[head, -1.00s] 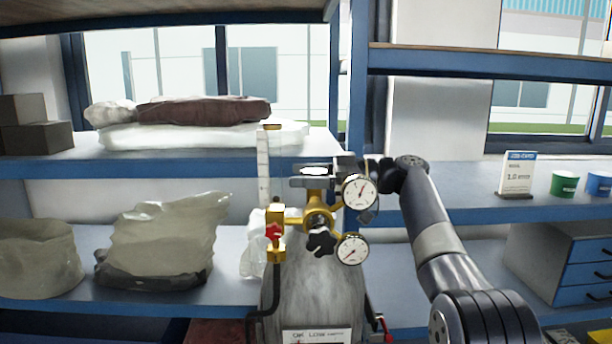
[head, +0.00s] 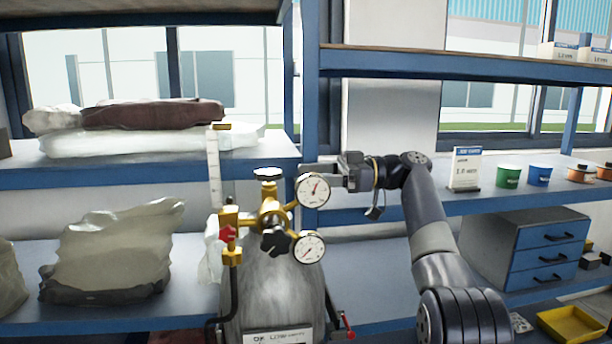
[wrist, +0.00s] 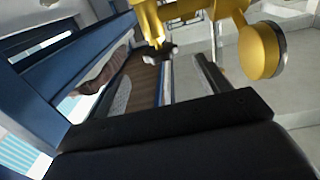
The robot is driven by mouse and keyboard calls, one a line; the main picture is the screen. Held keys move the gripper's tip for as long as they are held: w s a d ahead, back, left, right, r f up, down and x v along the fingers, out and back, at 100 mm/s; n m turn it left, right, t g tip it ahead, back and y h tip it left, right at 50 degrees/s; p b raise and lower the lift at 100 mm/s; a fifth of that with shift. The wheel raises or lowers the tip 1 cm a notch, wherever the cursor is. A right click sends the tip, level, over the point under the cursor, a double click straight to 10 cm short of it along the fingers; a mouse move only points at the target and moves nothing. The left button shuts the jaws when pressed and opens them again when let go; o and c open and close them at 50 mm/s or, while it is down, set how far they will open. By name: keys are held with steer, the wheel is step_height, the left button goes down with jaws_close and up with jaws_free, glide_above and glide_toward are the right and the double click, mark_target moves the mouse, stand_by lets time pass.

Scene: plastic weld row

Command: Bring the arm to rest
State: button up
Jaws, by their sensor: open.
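My arm (head: 434,234) rises from the lower right in the head view and bends to the left at its top. My gripper (head: 308,171) points left, just behind and above the upper pressure gauge (head: 313,190). Its jaws are open with nothing seen between them. In the wrist view the dark gripper fingers (wrist: 165,88) extend forward, and brass regulator parts (wrist: 190,12) show close to them at the top. Whether anything touches the fingers cannot be told.
A grey gas cylinder (head: 272,295) with a brass regulator (head: 270,212) and a lower gauge (head: 309,248) stands in front of the shelves. A drawer unit (head: 545,255) is below.

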mark_target(260, 171)
steer(key=shift+a, duration=0.1)
steer(key=a, duration=0.3)
steer(key=s+a, duration=0.1)
steer(key=a, duration=0.3)
steer(key=s+a, duration=0.1)
steer(key=a, duration=0.2)
steer(key=shift+a+f, duration=0.1)
steer(key=shift+a, duration=0.25)
steer(key=shift+f+m+t+b, duration=0.1)
steer(key=shift+m+t+b, duration=0.2)
steer(key=shift+t, duration=0.1)
steer(key=shift+d+m+t+b, duration=0.1)
steer(key=shift+m+t+b, duration=0.2)
steer(key=shift+t+b, duration=0.15)
steer(key=shift+w+r, duration=0.1)
steer(key=shift+r, duration=0.1)
steer(key=shift+r+n+g+p, duration=0.2)
steer(key=shift+n+g+p, duration=0.3)
steer(key=shift+p, duration=0.55)
